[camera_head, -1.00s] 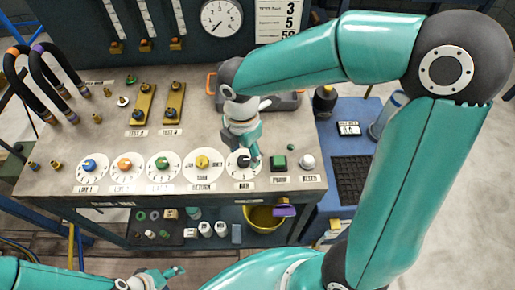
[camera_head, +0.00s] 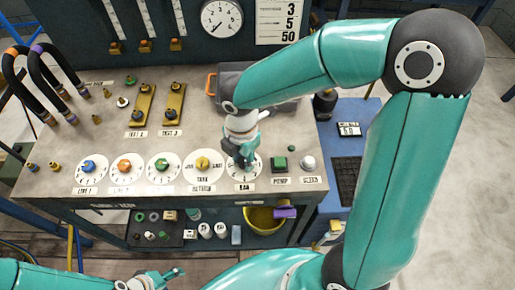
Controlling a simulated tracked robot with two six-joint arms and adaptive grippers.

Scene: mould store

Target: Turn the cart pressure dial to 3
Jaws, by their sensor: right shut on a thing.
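The dial marked BAR (camera_head: 256,171) is a white round scale at the right end of the row of dials on the bench top. It appears to be the pressure dial. My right gripper (camera_head: 241,161) reaches down on it from above and is shut on its knob. The gripper hides the knob and much of the scale, so I cannot read the setting. My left gripper (camera_head: 177,277) is low in the picture, in front of the bench, empty, with its fingers apart.
A yellow-knobbed dial (camera_head: 202,163) stands close on the left, with several coloured-knob dials beyond. A green button (camera_head: 280,163) and a pale button (camera_head: 308,162) stand on the right. A round gauge (camera_head: 221,18) and a number card (camera_head: 283,20) are on the back panel.

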